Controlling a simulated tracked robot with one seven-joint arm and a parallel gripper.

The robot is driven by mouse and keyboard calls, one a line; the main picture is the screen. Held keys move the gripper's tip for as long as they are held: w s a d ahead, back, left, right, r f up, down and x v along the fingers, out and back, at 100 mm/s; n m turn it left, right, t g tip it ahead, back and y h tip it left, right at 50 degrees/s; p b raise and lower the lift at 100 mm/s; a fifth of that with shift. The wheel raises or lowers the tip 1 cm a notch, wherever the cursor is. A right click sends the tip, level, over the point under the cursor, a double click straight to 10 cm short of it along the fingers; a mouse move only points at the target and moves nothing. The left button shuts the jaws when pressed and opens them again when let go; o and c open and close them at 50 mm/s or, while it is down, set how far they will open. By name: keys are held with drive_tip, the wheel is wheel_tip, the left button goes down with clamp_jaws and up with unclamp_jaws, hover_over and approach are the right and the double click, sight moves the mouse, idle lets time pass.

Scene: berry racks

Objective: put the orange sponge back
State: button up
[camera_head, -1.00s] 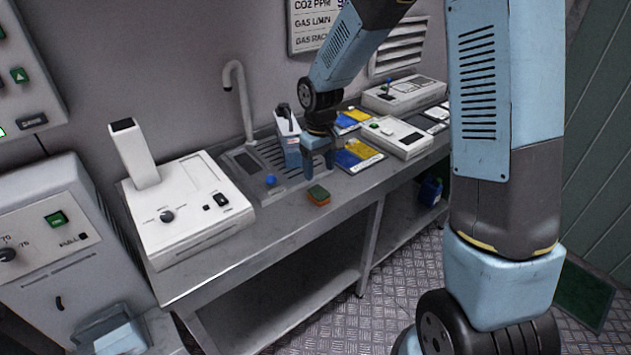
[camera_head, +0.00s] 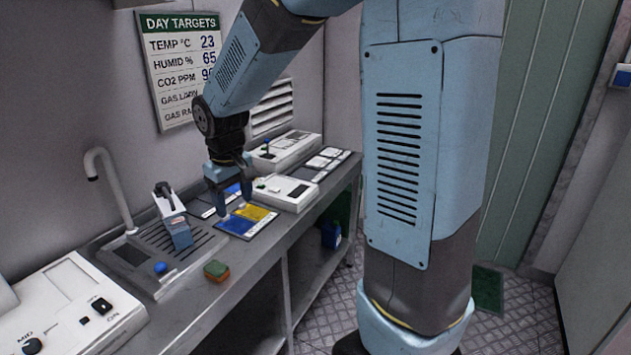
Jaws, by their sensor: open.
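The orange sponge (camera_head: 215,275) with a green top lies on the steel bench near its front edge, just right of the drainboard. My gripper (camera_head: 234,207) points down above the blue and yellow cards, behind and to the right of the sponge and apart from it. Its two fingers are open with nothing seen between them. The sink drainboard (camera_head: 205,243) is ribbed and carries a blue-grey dispenser (camera_head: 178,232) with a dark top. A blue round item (camera_head: 160,268) sits at its front.
The blue and yellow card (camera_head: 250,219) lies under my gripper. A white device (camera_head: 290,197) stands right of it, another (camera_head: 285,150) behind. A tall tap (camera_head: 108,185) rises at left, near a white instrument (camera_head: 75,305). A blue bottle (camera_head: 331,235) stands on the lower shelf.

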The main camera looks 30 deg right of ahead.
drive_tip(key=s+d+r+m+t, duration=0.1)
drive_tip(key=s+d+r, duration=0.2)
drive_tip(key=s, duration=0.4)
drive_tip(key=s+d+r+m+t, duration=0.1)
drive_tip(key=s+d+r+m, duration=0.1)
drive_tip(key=s+d+r, duration=0.2)
drive_tip(key=s+d+r+m+t, duration=0.2)
drive_tip(key=s+d+r, duration=0.1)
drive_tip(key=s, duration=0.6)
drive_tip(key=shift+s+d+r, duration=0.25)
drive_tip(key=shift+s+r, duration=0.1)
drive_tip(key=shift+r, duration=0.45)
